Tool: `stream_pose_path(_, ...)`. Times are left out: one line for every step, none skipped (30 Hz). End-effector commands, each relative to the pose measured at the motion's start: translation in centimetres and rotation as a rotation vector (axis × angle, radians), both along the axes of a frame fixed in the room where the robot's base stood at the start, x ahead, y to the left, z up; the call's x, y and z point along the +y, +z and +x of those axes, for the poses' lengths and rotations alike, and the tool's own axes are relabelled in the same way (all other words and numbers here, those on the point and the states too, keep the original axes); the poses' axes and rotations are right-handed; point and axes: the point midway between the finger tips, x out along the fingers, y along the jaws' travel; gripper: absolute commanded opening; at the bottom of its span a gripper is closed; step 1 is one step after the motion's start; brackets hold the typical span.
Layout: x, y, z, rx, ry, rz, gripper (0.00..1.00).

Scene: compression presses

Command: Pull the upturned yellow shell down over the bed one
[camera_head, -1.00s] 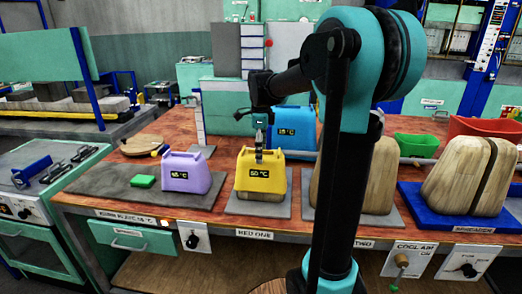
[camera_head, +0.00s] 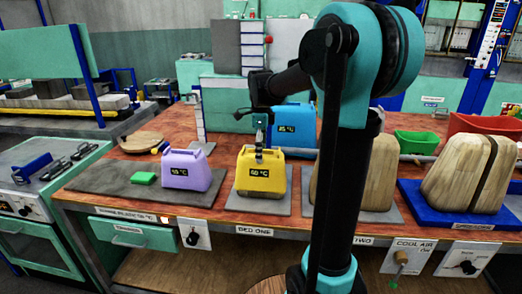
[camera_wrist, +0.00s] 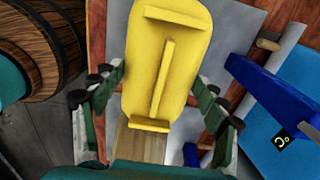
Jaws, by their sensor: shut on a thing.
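The yellow shell (camera_head: 261,183), with a dark temperature display on its front, stands at the bed one place on a grey mat (camera_head: 258,204). Its narrower end is up and the display reads upright. My gripper (camera_head: 259,154) is at its top. In the wrist view the yellow shell (camera_wrist: 165,70) shows raised ribs and lies between the fingers of my gripper (camera_wrist: 160,88), which is shut on it. A wooden face (camera_wrist: 140,145) shows beside the shell's near end. In the head view the shell hides what is inside it, so I cannot tell how fully it is seated.
A purple shell (camera_head: 186,172) stands left on a dark mat, with a green block (camera_head: 144,178) beside it. A blue shell (camera_head: 294,130) stands behind. Wooden forms (camera_head: 380,175) stand to the right, one (camera_head: 455,175) on a blue base. My arm hides part of the bench.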

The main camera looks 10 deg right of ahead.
Motion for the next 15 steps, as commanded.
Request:
stream_pose_path(0.00,-0.07,0.01,0.000,0.000,0.000,0.26)
stream_pose_path(0.00,-0.11,0.01,0.000,0.000,0.000,0.26)
stream_pose_path(0.00,-0.13,0.01,0.000,0.000,0.000,0.74)
stream_pose_path(0.00,-0.12,0.01,0.000,0.000,0.000,0.78)
stream_pose_path(0.00,-0.12,0.01,0.000,0.000,0.000,0.82)
stream_pose_path(0.00,-0.12,0.01,0.000,0.000,0.000,0.87)
stream_pose_path(0.00,-0.12,0.01,0.000,0.000,0.000,0.90)
stream_pose_path(0.00,-0.12,0.01,0.000,0.000,0.000,0.94)
stream_pose_path(0.00,-0.12,0.01,0.000,0.000,0.000,0.97)
stream_pose_path(0.00,-0.12,0.01,0.000,0.000,0.000,0.97)
stream_pose_path(0.00,-0.12,0.01,0.000,0.000,0.000,0.97)
stream_pose_path(0.00,-0.12,0.01,0.000,0.000,0.000,0.97)
stream_pose_path(0.00,-0.12,0.01,0.000,0.000,0.000,0.97)
stream_pose_path(0.00,-0.12,0.01,0.000,0.000,0.000,0.97)
stream_pose_path(0.00,-0.12,0.01,0.000,0.000,0.000,0.97)
